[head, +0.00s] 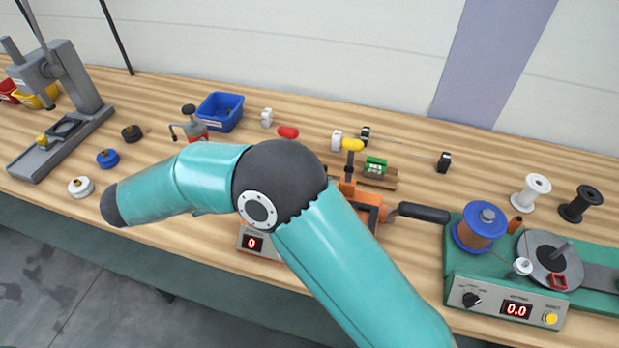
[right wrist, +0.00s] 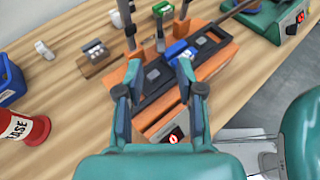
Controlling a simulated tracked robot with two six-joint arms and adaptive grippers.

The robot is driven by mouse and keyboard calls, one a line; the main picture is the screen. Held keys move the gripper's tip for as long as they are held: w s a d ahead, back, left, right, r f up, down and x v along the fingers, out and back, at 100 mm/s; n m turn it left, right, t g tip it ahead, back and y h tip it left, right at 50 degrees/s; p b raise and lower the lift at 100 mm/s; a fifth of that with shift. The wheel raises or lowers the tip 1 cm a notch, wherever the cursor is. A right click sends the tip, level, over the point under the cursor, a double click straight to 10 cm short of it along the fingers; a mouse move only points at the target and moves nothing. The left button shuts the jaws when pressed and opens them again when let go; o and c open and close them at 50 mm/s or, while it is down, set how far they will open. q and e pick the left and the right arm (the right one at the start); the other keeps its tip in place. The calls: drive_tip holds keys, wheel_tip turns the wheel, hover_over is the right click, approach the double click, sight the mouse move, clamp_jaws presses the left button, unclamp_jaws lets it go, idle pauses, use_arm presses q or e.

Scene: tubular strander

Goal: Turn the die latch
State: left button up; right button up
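An orange press-like device (head: 372,200) with a long dark handle (head: 422,212) stands at the middle of the bench, mostly hidden behind my arm in the head view. In the right wrist view the orange device (right wrist: 215,70) carries a dark plate with a blue piece (right wrist: 181,51) on it. I cannot tell for sure which part is the die latch. My right gripper (right wrist: 158,70) is open over the device, one finger close to the blue piece; contact is unclear. It is hidden behind my arm in the head view. My left gripper is not in view.
A blue bin (head: 220,112) and a red grease can (right wrist: 22,130) stand left of the device. A green machine (head: 515,270) with a spool stands at the right. My teal arm blocks the bench's middle.

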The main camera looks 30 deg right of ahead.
drive_tip(key=p+x, duration=0.1)
drive_tip(key=x, duration=0.4)
drive_tip(key=p+x, duration=0.1)
drive_tip(key=x, duration=0.4)
drive_tip(key=p+x, duration=0.2)
drive_tip(key=x, duration=0.3)
drive_tip(key=shift+w+d+f, duration=0.1)
drive_tip(key=shift+f, duration=0.25)
drive_tip(key=shift+d+f, duration=0.25)
drive_tip(key=shift+d, duration=0.1)
clamp_jaws()
